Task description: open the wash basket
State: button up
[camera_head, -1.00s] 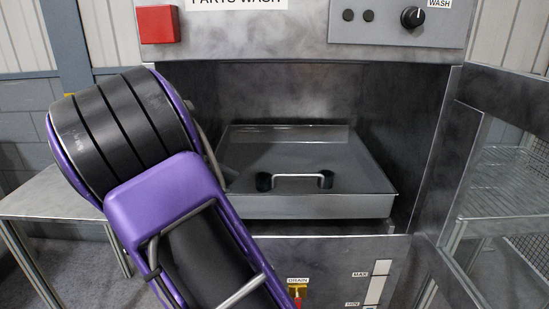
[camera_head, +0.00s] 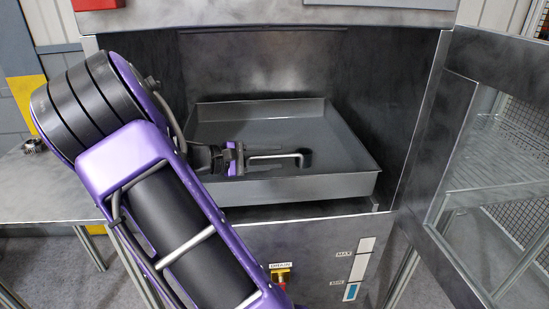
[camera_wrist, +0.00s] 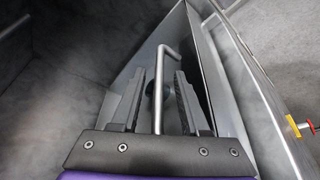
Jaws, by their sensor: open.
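The wash basket (camera_head: 295,187) is a shallow square grey metal tray inside the washer opening. A silver bar handle (camera_head: 275,156) with dark end mounts sits over its grey inner surface near the front; I cannot tell whether that surface is a lid. My gripper (camera_head: 238,158) is at the handle's left end, partly hiding it. In the wrist view, my gripper (camera_wrist: 158,75) is open, with the handle bar (camera_wrist: 158,105) running between its two fingers and a visible gap on both sides. The handle's left mount is hidden by the gripper in the head view.
The washer door (camera_head: 455,160) stands open at the right, with a glass panel in its frame. A drain valve (camera_head: 281,275) and level gauge (camera_head: 358,268) are below the basket. A metal table (camera_head: 45,190) stands at the left. Cabinet walls enclose the basket's sides and back.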

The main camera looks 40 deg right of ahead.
jog(key=shift+s+d+f, duration=0.1)
jog(key=shift+d, duration=0.45)
jog(key=shift+c, duration=0.2)
grip_shut()
dwell(0.9)
